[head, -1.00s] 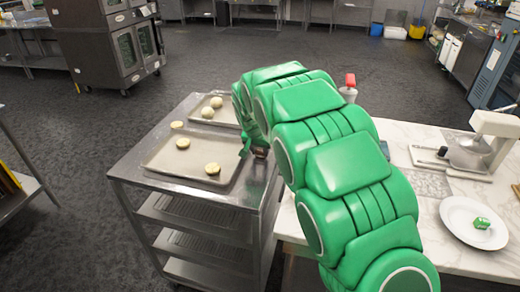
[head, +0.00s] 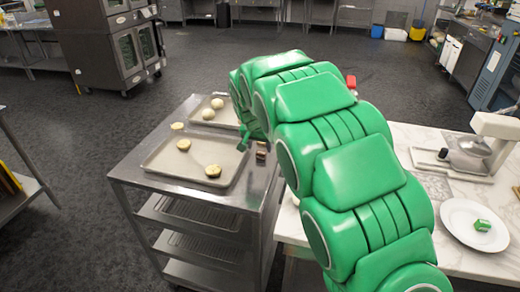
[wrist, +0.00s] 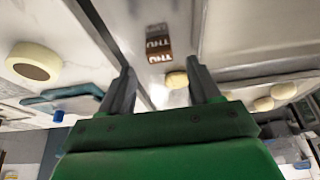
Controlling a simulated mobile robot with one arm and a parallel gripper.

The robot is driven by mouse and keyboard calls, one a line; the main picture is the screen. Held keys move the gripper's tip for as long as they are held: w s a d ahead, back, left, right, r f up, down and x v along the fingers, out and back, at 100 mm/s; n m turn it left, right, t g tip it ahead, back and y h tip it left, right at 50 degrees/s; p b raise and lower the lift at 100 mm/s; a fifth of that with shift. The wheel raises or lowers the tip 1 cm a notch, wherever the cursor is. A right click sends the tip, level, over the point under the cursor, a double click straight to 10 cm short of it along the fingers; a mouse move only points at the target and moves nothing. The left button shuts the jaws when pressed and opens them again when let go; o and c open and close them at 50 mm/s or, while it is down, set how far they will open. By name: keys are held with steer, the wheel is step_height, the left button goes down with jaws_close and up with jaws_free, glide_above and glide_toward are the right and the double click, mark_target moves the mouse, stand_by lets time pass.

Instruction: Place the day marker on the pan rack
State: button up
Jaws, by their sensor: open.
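The day marker (head: 261,155) is a small brown block resting on the steel top of the pan rack (head: 222,196), near its right edge and beside a baking tray. The wrist view shows the marker (wrist: 158,48) with "THU" in pale letters and its reflection in the steel. My gripper (head: 243,143) is just left of and behind the marker in the head view, partly hidden by my green arm. In the wrist view my gripper (wrist: 163,82) has its fingers spread, with nothing held between them. The marker shows beyond the fingertips, apart from them.
A baking tray (head: 165,166) with several dough pieces lies on the rack, with another tray (head: 224,120) behind. A cream roll (wrist: 32,62) shows in the wrist view.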

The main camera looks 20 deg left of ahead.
steer(key=v, duration=0.7)
steer(key=shift+s+r, duration=0.2)
steer(key=shift+r, duration=0.15)
